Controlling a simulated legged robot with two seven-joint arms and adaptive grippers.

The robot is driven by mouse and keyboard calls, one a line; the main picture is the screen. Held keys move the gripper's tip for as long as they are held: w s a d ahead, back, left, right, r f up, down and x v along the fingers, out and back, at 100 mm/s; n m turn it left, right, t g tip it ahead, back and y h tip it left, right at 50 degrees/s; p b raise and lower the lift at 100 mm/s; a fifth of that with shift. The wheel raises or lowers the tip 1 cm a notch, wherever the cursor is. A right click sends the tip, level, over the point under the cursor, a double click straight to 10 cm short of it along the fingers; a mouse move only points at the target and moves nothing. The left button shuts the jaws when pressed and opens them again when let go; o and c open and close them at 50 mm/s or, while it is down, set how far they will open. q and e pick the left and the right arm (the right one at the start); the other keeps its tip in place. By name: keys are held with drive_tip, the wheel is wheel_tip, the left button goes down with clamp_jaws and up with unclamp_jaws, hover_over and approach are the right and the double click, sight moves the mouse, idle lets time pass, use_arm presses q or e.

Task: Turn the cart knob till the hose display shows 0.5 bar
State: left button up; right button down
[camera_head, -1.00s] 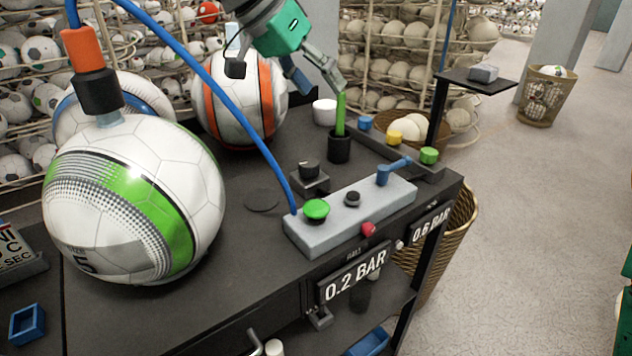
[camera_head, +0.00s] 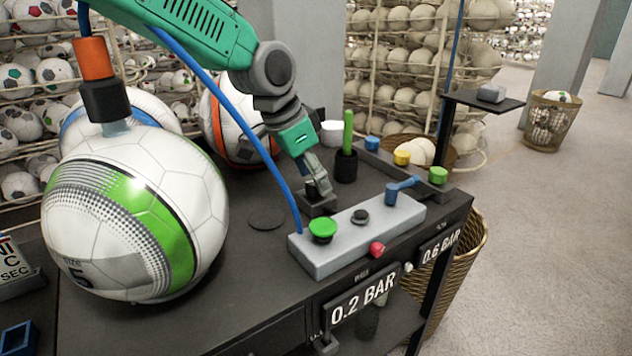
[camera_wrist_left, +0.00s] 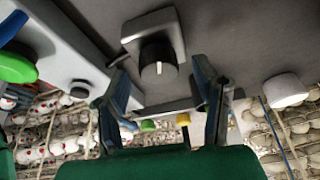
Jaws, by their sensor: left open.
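The black cart knob (camera_wrist_left: 158,58) with a white pointer mark sits on a small grey square base (camera_head: 316,206). My left gripper (camera_head: 321,187) is open and down at the knob. In the left wrist view its fingers stand on either side of the knob, apart from it as far as I can tell. In the head view the fingers partly hide the knob. The front display (camera_head: 361,300) reads 0.2 BAR. The display further right (camera_head: 441,247) reads 0.6 BAR; its small label is unreadable. My right gripper is not in view.
A grey control box (camera_head: 350,240) with a green button, a black knob, a red knob and a blue lever stands in front. A blue hose (camera_head: 240,115) passes close to my arm. A green stick in a black cup (camera_head: 346,160) stands behind. A football (camera_head: 135,215) fills the left.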

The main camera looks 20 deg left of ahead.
use_arm(q)
drive_tip(key=shift+w+d+f, duration=0.15)
drive_tip(key=shift+f, duration=0.5)
drive_tip(key=c, duration=1.1)
drive_tip(key=shift+c, duration=0.2)
drive_tip(key=n+p, duration=0.2)
drive_tip(key=shift+r+n+t+y, duration=0.2)
drive_tip(key=shift+n+t+y, duration=0.1)
drive_tip(key=shift+y, duration=0.1)
drive_tip(key=shift+f+n+t+y+p, duration=0.1)
drive_tip(key=shift+n+t+y+p, duration=0.4)
drive_tip(key=shift+n+p, duration=1.35)
